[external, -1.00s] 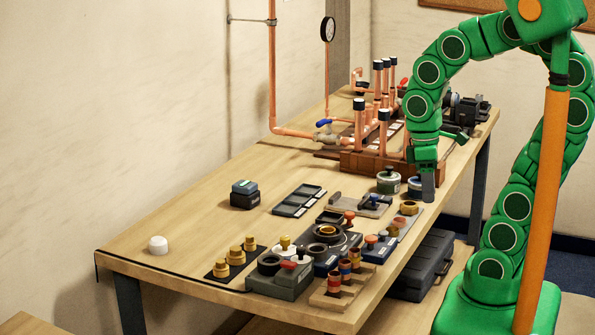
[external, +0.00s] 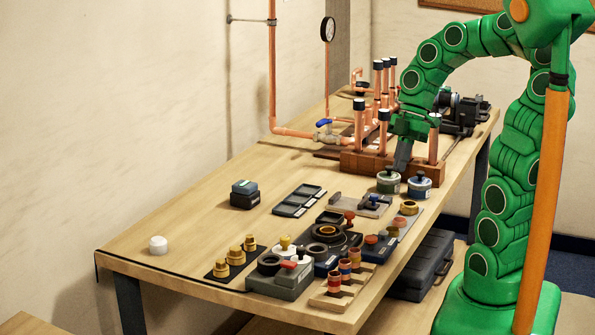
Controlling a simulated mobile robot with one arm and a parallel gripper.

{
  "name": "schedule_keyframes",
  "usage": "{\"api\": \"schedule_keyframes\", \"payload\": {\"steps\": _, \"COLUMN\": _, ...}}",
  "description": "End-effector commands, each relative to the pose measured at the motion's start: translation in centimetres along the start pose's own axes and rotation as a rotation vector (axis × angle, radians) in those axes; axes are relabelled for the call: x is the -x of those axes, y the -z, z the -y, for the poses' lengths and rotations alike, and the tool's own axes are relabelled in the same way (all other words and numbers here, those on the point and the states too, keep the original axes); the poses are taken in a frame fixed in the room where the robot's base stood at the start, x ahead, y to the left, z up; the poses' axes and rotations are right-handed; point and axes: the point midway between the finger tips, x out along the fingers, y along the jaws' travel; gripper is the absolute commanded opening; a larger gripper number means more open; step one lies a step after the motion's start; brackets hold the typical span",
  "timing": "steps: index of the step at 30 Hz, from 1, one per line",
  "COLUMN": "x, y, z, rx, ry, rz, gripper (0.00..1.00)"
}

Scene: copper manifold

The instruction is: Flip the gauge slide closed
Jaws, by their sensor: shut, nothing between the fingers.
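A light grey plate (external: 345,206) with dark and blue raised parts lies on the bench, front of the two jars; it may be the gauge slide, but it is too small to tell whether it is open or closed. A round gauge (external: 327,29) stands on a thin copper pipe at the back. My gripper (external: 401,166) points down with its dark fingers together and empty. It is in front of the copper manifold's wooden base (external: 352,163), just behind the jars. I cannot tell whether it touches anything.
Two lidded jars, one green (external: 388,183) and one blue (external: 420,186), stand close below my gripper. Upright capped copper pipes (external: 384,132) rise beside it. Trays and fittings crowd the bench's front right. The bench's left part (external: 190,205) is mostly clear.

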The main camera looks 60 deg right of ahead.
Motion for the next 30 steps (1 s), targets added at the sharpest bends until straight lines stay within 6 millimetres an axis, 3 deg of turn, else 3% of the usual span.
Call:
{"api": "schedule_keyframes", "payload": {"steps": 9, "x": 1.4, "y": -7.6, "z": -3.1, "rx": 0.247, "ry": -0.133, "rz": -0.091, "gripper": 0.00}}
{"api": "schedule_keyframes", "payload": {"steps": 18, "x": 2.0, "y": -13.7, "z": -3.9, "rx": 0.411, "ry": -0.248, "rz": -0.110, "gripper": 0.00}}
{"api": "schedule_keyframes", "payload": {"steps": 24, "x": 2.1, "y": -15.1, "z": -3.9, "rx": 0.448, "ry": -0.274, "rz": -0.109, "gripper": 0.00}}
{"api": "schedule_keyframes", "payload": {"steps": 30, "x": 2.1, "y": -15.2, "z": -3.9, "rx": 0.451, "ry": -0.275, "rz": -0.108, "gripper": 0.00}}
